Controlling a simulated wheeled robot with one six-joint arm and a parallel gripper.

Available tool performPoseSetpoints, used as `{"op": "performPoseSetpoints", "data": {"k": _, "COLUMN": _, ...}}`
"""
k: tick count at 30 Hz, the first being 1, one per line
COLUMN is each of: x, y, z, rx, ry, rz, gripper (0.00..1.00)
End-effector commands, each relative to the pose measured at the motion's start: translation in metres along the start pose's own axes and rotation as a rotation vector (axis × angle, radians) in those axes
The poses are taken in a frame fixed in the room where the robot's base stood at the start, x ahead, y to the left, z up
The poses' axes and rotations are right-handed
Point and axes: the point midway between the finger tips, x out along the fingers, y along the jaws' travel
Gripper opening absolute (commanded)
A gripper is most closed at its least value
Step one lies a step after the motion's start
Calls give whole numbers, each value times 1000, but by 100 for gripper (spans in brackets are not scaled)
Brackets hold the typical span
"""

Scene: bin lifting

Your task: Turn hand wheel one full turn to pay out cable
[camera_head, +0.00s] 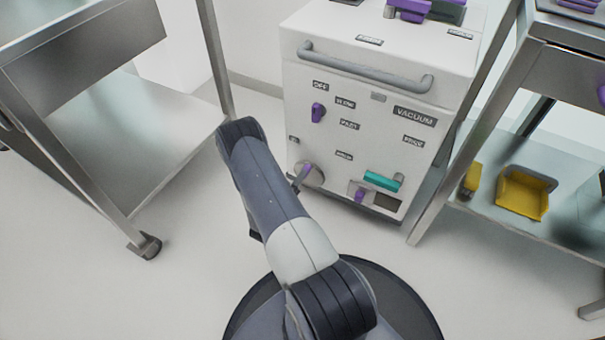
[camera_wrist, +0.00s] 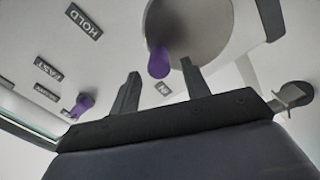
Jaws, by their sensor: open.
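The hand wheel (camera_head: 314,177) is a grey disc low on the front left of a white cabinet, partly hidden by my arm in the head view. In the wrist view the wheel (camera_wrist: 207,22) fills the top middle, with its purple handle (camera_wrist: 158,62) sticking out towards the camera. My gripper (camera_wrist: 160,68) is open, and the handle shows in the gap between its two dark fingertips. I see no contact, and cannot tell how deep the handle sits between them. No cable is in view.
The cabinet (camera_head: 375,105) carries a grey bar handle (camera_head: 365,66), a purple selector knob (camera_head: 318,112) and a teal part (camera_head: 382,181) at lower right. A metal table (camera_head: 165,150) stands left. A right-hand shelf (camera_head: 480,205) holds yellow bins (camera_head: 522,194). Floor is clear at left.

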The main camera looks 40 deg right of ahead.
Motion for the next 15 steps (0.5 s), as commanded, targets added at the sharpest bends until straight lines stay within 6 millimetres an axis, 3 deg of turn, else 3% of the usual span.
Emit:
{"op": "performPoseSetpoints", "data": {"k": 6, "x": 31, "y": -1, "z": 0, "rx": 2, "ry": 0, "rz": 2, "gripper": 45}}
{"op": "performPoseSetpoints", "data": {"k": 15, "x": 40, "y": 0, "z": 0, "rx": -1, "ry": 1, "rz": -1, "gripper": 45}}
